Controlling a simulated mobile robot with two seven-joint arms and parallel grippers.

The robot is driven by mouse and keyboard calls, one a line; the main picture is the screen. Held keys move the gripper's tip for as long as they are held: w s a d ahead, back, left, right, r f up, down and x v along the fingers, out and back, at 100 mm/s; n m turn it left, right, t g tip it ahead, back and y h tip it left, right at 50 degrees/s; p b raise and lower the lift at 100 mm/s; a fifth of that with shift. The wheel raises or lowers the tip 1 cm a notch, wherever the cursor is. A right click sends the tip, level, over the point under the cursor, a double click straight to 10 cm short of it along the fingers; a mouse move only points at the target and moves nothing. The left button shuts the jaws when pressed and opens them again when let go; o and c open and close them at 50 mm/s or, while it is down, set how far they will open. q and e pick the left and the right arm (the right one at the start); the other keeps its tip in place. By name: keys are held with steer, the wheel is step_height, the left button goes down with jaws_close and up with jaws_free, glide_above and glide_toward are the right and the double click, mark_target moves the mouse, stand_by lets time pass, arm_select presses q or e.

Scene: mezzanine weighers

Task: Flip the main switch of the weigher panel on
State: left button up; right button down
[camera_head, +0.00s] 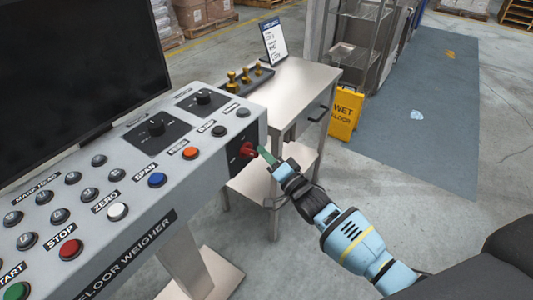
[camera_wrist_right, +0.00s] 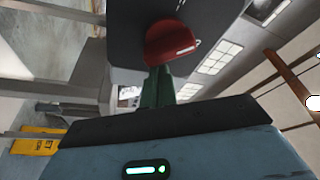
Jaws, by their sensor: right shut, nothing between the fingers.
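The weigher panel (camera_head: 131,229) is a grey sloped console with buttons and knobs. Its main switch, a red rotary handle (camera_head: 248,150), sits on a black plate on the panel's right end face. The red handle (camera_wrist_right: 172,42) is also large in the right wrist view, on the dark plate (camera_wrist_right: 215,17). My right gripper (camera_head: 266,154) is shut, its green fingertips at the handle. In the right wrist view the fingertips (camera_wrist_right: 157,86) are together just below the handle, touching or very nearly touching it. Nothing is between them. My left gripper is not in view.
A steel table (camera_head: 296,93) behind the panel holds a block with yellow-topped weights (camera_head: 247,78) and a sign (camera_head: 274,40). A yellow wet-floor sign (camera_head: 345,112) stands beside it. A dark monitor (camera_head: 75,65) rises over the panel. Floor at right is open.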

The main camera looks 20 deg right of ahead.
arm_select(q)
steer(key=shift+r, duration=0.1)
arm_select(e)
steer(key=shift+m, duration=0.4)
steer(key=shift+s+a+f, duration=0.1)
steer(key=shift+a+f, duration=0.05)
steer(key=shift+f, duration=0.25)
stand_by(1.5)
